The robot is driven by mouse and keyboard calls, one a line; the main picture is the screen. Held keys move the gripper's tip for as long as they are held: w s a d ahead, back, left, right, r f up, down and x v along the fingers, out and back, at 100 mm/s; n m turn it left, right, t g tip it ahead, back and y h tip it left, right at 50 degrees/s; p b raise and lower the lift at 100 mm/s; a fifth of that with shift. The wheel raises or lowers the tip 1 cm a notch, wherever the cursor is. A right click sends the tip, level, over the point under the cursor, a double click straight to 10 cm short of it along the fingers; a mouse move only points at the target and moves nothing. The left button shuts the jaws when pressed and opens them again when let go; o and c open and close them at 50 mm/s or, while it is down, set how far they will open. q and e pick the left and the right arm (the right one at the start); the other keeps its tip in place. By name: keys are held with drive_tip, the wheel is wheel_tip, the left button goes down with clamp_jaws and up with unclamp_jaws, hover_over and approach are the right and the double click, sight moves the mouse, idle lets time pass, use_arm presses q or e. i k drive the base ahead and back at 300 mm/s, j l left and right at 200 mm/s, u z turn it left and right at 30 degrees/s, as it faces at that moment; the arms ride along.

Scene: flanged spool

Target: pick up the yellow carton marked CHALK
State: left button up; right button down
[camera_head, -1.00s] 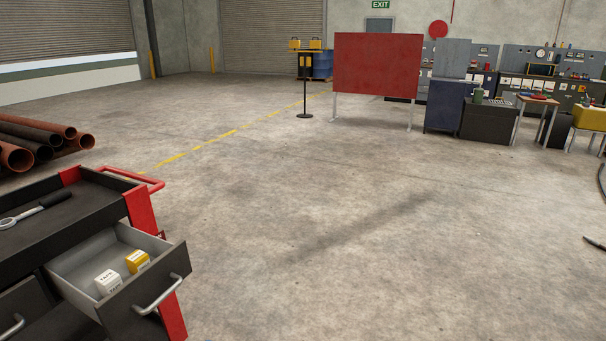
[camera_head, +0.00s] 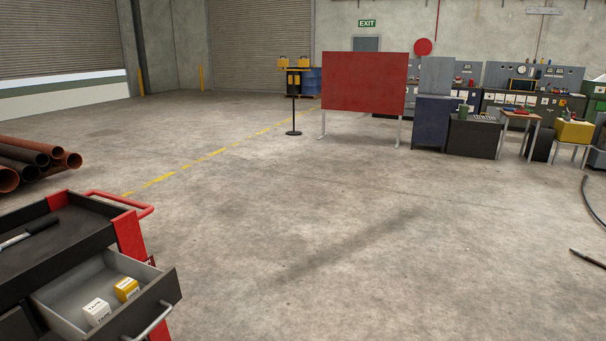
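A small yellow carton (camera_head: 127,289) with a white band sits in the open drawer (camera_head: 62,295) of a red and black tool cart at the lower left. Its lettering is too small to read. A white carton marked TAPE (camera_head: 97,312) stands just in front and to the left of it in the same drawer. Neither of my grippers is in view.
The cart's black top (camera_head: 62,240) holds a wrench-like tool (camera_head: 30,233). A red handle (camera_head: 128,203) juts from its far side. Pipes (camera_head: 30,165) lie at the left. A red board (camera_head: 364,82) and workbenches stand at the back. The middle floor is clear.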

sight(126, 289)
drive_tip(key=i+u, duration=0.1)
drive_tip(key=u, duration=0.3)
drive_tip(key=i+j+u, duration=0.1)
drive_tip(key=u, duration=0.35)
drive_tip(key=i+u, duration=0.15)
drive_tip(key=u, duration=0.25)
